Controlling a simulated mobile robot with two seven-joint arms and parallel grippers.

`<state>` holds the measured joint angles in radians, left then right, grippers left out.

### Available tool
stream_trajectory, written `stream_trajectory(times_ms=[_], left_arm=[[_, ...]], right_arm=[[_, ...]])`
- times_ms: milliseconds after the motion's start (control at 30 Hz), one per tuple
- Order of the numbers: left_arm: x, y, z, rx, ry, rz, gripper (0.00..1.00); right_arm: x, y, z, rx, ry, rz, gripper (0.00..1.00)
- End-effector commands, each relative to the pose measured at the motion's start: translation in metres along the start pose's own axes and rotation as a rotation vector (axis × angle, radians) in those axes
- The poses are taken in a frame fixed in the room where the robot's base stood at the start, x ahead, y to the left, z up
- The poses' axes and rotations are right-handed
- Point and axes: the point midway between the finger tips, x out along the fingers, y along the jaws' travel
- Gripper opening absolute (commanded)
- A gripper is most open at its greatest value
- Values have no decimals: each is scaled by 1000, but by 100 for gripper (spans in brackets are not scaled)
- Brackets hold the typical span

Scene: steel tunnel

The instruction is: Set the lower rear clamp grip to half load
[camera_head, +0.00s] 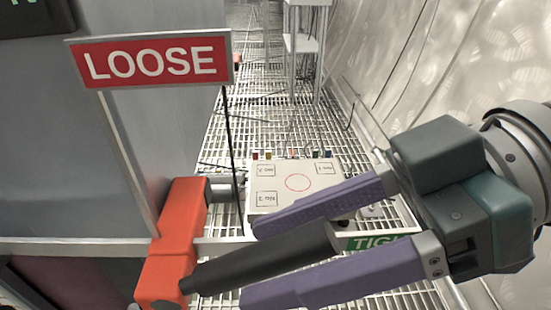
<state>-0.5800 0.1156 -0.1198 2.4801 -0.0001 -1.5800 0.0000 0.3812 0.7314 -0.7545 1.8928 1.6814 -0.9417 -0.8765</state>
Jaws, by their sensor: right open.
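An orange clamp body (182,222) stands at the lower left of the head view, with a black handle (265,260) reaching from its lower end up to the right. My right gripper (250,263) comes in from the right with its two purple fingers spread. One finger lies above the handle and one below in the picture; a gap shows on both sides near the tips. A red LOOSE sign (150,62) is at upper left. A green sign reading "TIG" (374,243) is partly hidden behind my gripper. No half-load mark shows. My left gripper is out of view.
A white box (297,180) with a red circle and coloured connectors sits on the grating floor (258,115) behind my gripper. A grey cabinet (60,140) fills the left. A thin metal rail runs behind the handle. A metal stand (303,45) is farther back.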

Motion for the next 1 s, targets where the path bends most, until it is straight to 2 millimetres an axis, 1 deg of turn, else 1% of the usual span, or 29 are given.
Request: stream_trajectory(times_ms=[167, 300, 400, 500, 633, 900, 967, 1000], left_arm=[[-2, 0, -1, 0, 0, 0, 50], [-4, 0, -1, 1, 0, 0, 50], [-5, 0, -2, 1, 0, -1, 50], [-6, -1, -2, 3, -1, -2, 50], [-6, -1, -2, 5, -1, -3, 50], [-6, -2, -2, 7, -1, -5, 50], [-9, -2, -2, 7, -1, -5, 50], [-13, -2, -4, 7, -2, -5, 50]], right_arm=[[-28, 0, 1, 1, -4, 4, 61], [-58, 0, 1, 2, -5, 3, 61], [-76, 0, 0, 0, -4, 3, 61], [-88, 0, 0, 1, -3, 2, 61], [-96, 0, 0, 1, -2, 0, 61], [-96, 0, 0, 0, -1, 0, 61], [-96, -2, -2, 0, -4, -1, 61], [-96, -4, -4, 1, -10, -4, 61]])
